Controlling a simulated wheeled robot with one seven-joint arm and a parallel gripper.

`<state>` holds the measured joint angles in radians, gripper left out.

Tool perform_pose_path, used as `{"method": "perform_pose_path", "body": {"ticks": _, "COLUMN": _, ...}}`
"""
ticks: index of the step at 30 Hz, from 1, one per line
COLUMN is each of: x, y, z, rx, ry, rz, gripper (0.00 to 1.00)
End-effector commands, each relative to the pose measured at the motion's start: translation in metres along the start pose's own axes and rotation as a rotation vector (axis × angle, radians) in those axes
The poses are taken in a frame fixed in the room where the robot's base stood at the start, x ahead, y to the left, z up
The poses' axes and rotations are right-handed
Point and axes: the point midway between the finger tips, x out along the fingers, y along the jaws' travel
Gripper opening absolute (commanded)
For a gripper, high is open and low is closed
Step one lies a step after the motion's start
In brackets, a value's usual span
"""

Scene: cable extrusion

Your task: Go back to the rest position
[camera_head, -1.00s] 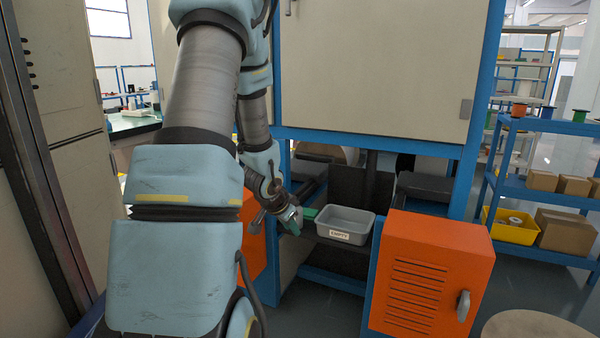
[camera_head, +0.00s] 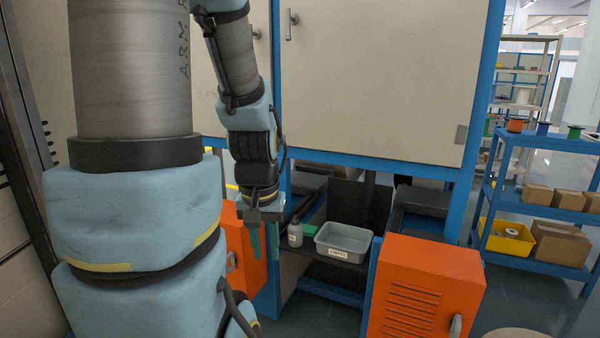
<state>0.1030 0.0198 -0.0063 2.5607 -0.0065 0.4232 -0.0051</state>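My gripper (camera_head: 264,250) hangs in front of the machine, left of the shelf opening, pointing down. Its two green fingers are apart with nothing visible between them. My arm rises from the lower left and bends down to it. A small grey bottle (camera_head: 295,234) with a label stands on the dark shelf, just right of the gripper and apart from it.
A grey labelled bin (camera_head: 343,243) sits on the shelf, with a green object (camera_head: 308,236) partly hidden beside it. Orange cabinets (camera_head: 425,295) flank the opening. A blue rack (camera_head: 545,195) with boxes and spools stands at right.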

Motion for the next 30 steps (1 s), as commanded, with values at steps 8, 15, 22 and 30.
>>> {"method": "perform_pose_path", "body": {"ticks": 8, "x": -0.101, "y": 0.000, "z": -0.015, "rx": 0.001, "ry": 0.001, "rz": 0.000, "gripper": 0.30}}
{"method": "perform_pose_path", "body": {"ticks": 15, "x": -0.155, "y": 0.001, "z": -0.022, "rx": 0.001, "ry": 0.001, "rz": -0.001, "gripper": 0.30}}
{"method": "perform_pose_path", "body": {"ticks": 22, "x": -0.169, "y": 0.001, "z": -0.024, "rx": 0.001, "ry": 0.001, "rz": -0.001, "gripper": 0.30}}
{"method": "perform_pose_path", "body": {"ticks": 30, "x": -0.168, "y": 0.001, "z": -0.024, "rx": 0.001, "ry": 0.001, "rz": -0.001, "gripper": 0.30}}
